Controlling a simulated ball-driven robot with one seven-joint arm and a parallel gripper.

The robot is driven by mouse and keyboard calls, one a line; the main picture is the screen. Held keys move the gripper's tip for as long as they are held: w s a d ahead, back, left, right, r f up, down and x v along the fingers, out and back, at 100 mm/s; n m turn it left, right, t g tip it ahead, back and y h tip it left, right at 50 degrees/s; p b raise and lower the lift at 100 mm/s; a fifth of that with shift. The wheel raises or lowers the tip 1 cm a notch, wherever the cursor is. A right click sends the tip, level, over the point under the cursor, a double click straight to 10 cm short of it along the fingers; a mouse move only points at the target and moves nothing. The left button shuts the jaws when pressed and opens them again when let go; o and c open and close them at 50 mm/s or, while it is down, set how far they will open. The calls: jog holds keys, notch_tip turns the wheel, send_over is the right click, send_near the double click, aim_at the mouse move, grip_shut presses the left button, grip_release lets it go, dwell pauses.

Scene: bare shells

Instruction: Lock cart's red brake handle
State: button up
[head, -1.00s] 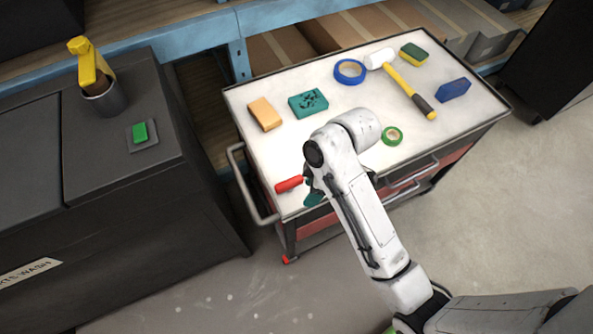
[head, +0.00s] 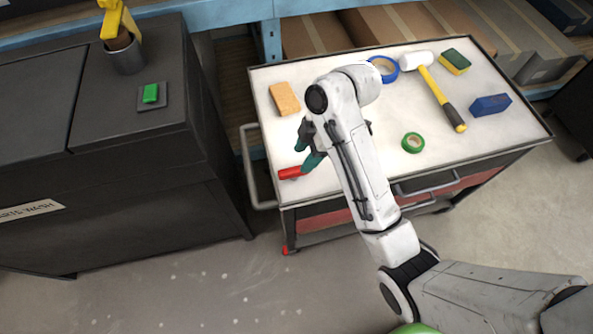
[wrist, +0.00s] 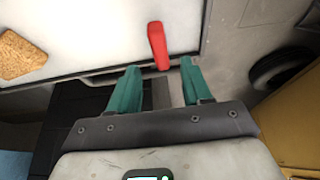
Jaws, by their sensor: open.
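The cart (head: 335,197) has a pale top with a dark rim. Its red handle (head: 290,173) lies at the front left corner of the top; in the wrist view the red handle (wrist: 158,45) stands near the top's edge. My gripper (head: 304,157) has teal fingers and is just right of the handle in the head view. In the wrist view my gripper (wrist: 160,67) is open, and the handle's near end shows between the fingertips. I see no finger touching it; the depth between them is unclear. My arm hides part of the cart top.
The top holds a tan sponge (head: 285,98), blue tape (head: 383,69), green tape (head: 413,142), a mallet (head: 440,95), another sponge (head: 455,61) and a blue block (head: 491,105). A grey side rail (head: 247,170) and a dark cabinet (head: 150,190) stand left. A small red part (head: 286,251) shows low on the cart.

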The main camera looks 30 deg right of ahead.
aim_at(295, 169)
jog(key=b+x, duration=0.2)
jog(key=x, duration=0.1)
jog(key=shift+f+b, duration=0.25)
jog(key=shift+b, duration=0.1)
jog(key=shift+x, duration=1.3)
jog(key=shift+a, duration=0.1)
jog(key=shift+c, duration=0.3)
grip_shut()
